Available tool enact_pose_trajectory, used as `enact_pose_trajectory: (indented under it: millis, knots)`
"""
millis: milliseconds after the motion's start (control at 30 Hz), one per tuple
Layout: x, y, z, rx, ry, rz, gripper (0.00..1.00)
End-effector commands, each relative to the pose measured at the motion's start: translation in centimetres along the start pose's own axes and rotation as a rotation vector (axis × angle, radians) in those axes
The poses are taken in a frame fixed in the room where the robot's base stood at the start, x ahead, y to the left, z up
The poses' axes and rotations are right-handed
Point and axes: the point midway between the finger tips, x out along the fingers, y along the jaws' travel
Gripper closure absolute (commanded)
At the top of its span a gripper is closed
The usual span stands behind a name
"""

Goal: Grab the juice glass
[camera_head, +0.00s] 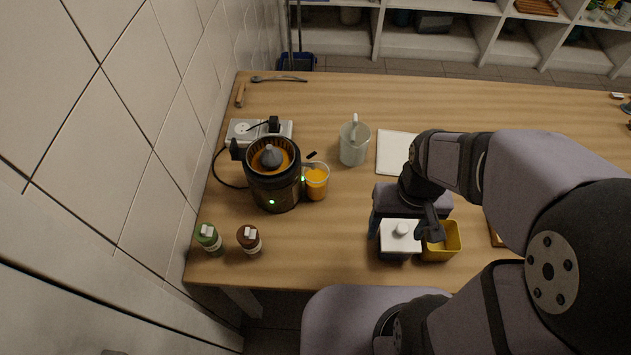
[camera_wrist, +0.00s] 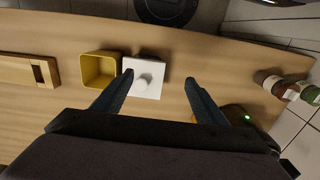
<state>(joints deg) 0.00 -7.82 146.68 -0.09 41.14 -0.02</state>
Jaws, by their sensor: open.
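The juice glass (camera_head: 316,181) is a clear tumbler of orange juice, upright on the wooden table. It stands close against the right side of the dark juicer (camera_head: 272,180), whose green light is lit. My gripper (camera_head: 403,226) is to the right of the glass and nearer the table's front edge, above a white lidded box (camera_head: 398,243). In the wrist view my gripper (camera_wrist: 159,96) has its fingers wide apart with nothing held, and the box's white lid (camera_wrist: 143,78) shows between them. The glass is not clearly visible there; the right finger and palm cover that area.
A yellow bin (camera_head: 441,242) adjoins the white box. A clear jug (camera_head: 354,143) stands behind the glass to the right. Green (camera_head: 209,239) and brown (camera_head: 249,240) bottles stand front left, near the tiled wall. The table between glass and gripper is clear.

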Motion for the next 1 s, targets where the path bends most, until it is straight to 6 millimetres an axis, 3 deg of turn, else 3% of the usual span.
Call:
enact_pose_trajectory:
  millis: [333,467,567,800,900,1000]
  knots:
    - [0.1,0.1,-0.2,-0.002,0.005,0.004,0.29]
    - [0.6,1.3,-1.7,-0.017,0.046,0.036,0.29]
    - [1.3,3.3,-4.2,-0.053,0.117,0.086,0.29]
    - [3.1,8.0,-14.1,-0.262,0.404,0.201,0.29]
    - [3.8,8.3,-18.0,-0.390,0.536,0.194,0.29]
    - [4.5,7.3,-20.8,-0.521,0.658,0.144,0.29]
